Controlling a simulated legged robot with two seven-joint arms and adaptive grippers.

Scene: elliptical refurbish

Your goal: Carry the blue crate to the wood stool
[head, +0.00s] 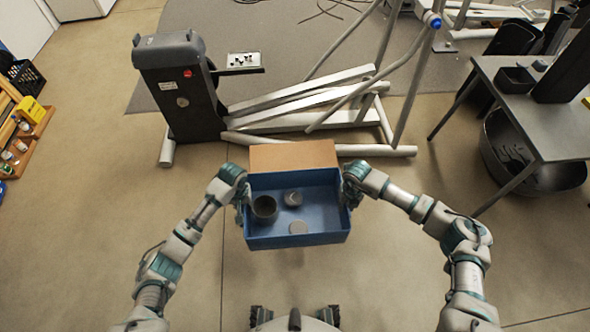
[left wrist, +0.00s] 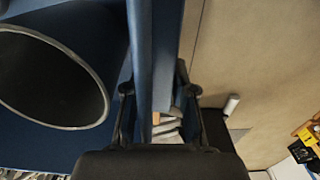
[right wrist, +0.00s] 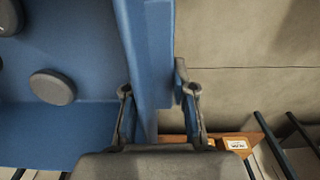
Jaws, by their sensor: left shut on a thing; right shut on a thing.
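The blue crate (head: 298,240) hangs between my two grippers in the middle of the head view. It holds a dark round cup (head: 265,208), a grey disc (head: 298,227) and another small round piece (head: 292,199). My left gripper (head: 243,192) is shut on the crate's left wall, which also shows between its fingers in the left wrist view (left wrist: 153,60). My right gripper (head: 350,190) is shut on the right wall, also seen in the right wrist view (right wrist: 150,60). The wood stool's tan top (head: 293,155) shows just beyond the crate, its near part hidden.
An elliptical machine (head: 180,85) stands behind the stool, its frame reaching right. A grey table (head: 540,120) with a black tub (head: 550,175) beneath is at right. A wooden rack (head: 20,130) is at far left. The floor around the crate's near side is clear.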

